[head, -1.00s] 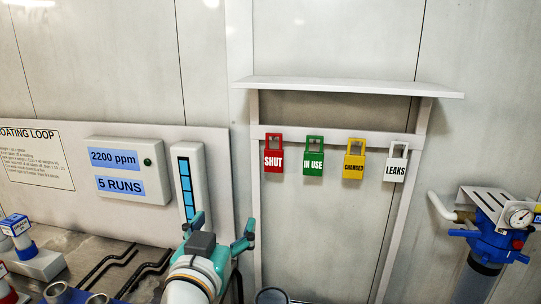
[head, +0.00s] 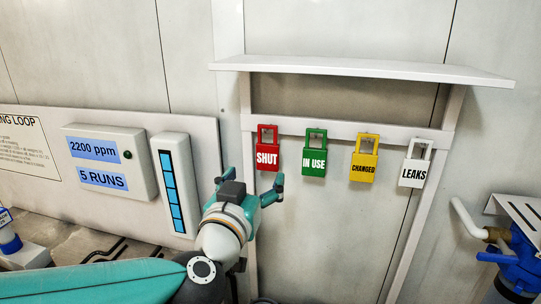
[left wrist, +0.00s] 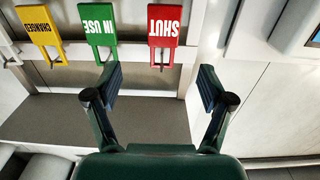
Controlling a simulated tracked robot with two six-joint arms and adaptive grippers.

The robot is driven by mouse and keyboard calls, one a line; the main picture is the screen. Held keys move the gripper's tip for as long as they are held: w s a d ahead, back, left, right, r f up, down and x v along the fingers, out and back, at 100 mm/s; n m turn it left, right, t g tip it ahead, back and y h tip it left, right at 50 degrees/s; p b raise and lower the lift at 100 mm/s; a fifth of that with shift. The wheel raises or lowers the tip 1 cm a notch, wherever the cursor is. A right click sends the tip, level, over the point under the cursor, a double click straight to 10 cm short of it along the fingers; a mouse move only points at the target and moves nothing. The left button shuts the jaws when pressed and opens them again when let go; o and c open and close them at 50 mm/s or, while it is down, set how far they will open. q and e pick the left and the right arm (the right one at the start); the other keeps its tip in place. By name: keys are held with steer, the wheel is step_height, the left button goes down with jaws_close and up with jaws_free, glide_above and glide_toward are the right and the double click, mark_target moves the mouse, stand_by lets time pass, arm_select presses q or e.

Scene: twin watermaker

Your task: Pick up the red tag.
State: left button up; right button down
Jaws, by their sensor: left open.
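The red tag (head: 267,149), lettered "SHUT", hangs at the left end of the rack rail. It also shows in the left wrist view (left wrist: 165,27), upside down, beyond the fingers. My left gripper (head: 249,182) is open and empty, just below and left of the red tag in the head view. In the left wrist view its two fingers (left wrist: 160,82) are spread wide, with the red tag ahead of the gap between them and apart from them. My right gripper is not in view.
Green (head: 314,154), yellow (head: 363,160) and white (head: 415,164) tags hang to the right on the same rail. A shelf (head: 365,68) juts out above them. A display box (head: 107,160) and a blue level gauge (head: 170,188) are at left.

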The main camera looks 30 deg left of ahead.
mark_target(267, 155)
arm_select(q)
steer(key=x, duration=0.6)
steer(key=shift+a, duration=0.2)
steer(key=shift+x, duration=3)
steer(key=shift+f, duration=0.15)
steer(key=c, duration=1.1)
